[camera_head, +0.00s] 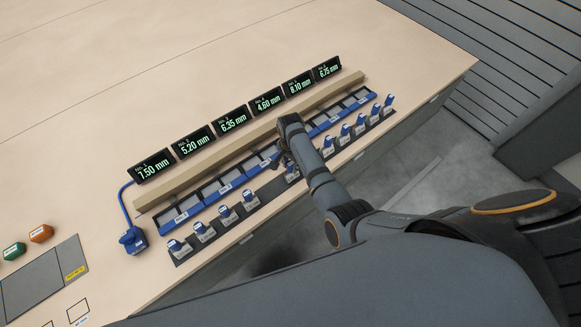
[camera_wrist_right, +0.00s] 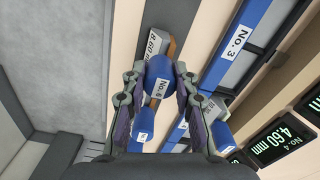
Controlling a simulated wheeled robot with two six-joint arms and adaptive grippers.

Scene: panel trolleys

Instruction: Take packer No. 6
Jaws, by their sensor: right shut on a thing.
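A blue-handled packer (camera_wrist_right: 160,72) is between the fingers of my right gripper (camera_wrist_right: 159,80) in the right wrist view. Its white label seems to read No. 6. In the head view my right gripper (camera_head: 284,158) is low over the front row of packers, near the row's middle. It partly hides the packer there. Other blue-topped packers stand along the dark front strip, such as one at the left end (camera_head: 174,246) and one at the right end (camera_head: 389,100). My left gripper is out of view.
Behind the packers runs a row of blue-edged trays (camera_head: 188,213), then a wooden bar (camera_head: 180,189) and several black displays (camera_head: 152,166). A blue device (camera_head: 133,240) with a cable stands left of them. Green (camera_head: 14,252) and orange (camera_head: 41,233) pieces lie far left.

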